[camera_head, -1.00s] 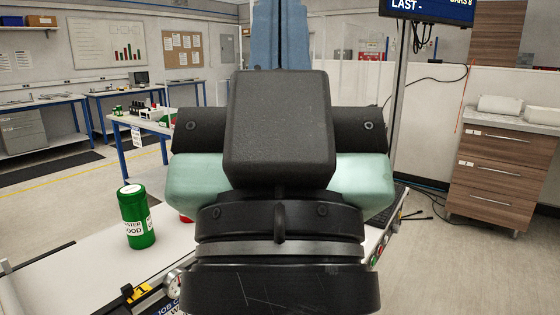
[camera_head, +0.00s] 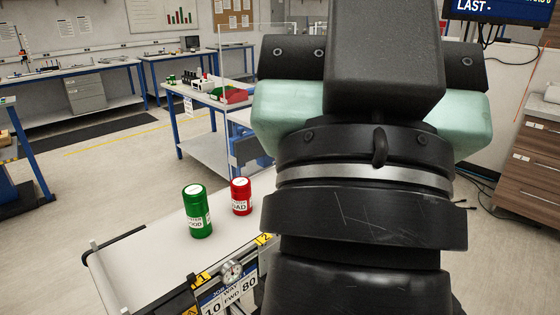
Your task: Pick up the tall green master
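The tall green master (camera_head: 197,211) is a green cylinder with a white label, of which "GOOD" can be read. It stands upright on the white conveyor belt (camera_head: 150,262), left of my arm. A shorter red cylinder (camera_head: 241,196) with a white label stands upright just to its right, apart from it. My arm's dark links fill the right-centre of the view. My gripper's fingers cannot be made out, so its state does not show.
Yellow tags 1 and 2, a gauge (camera_head: 232,271) and a display panel sit on the conveyor's front edge. A blue-legged table (camera_head: 215,100) with small items stands behind. Wooden drawers (camera_head: 535,165) are at the right. Open floor lies to the left.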

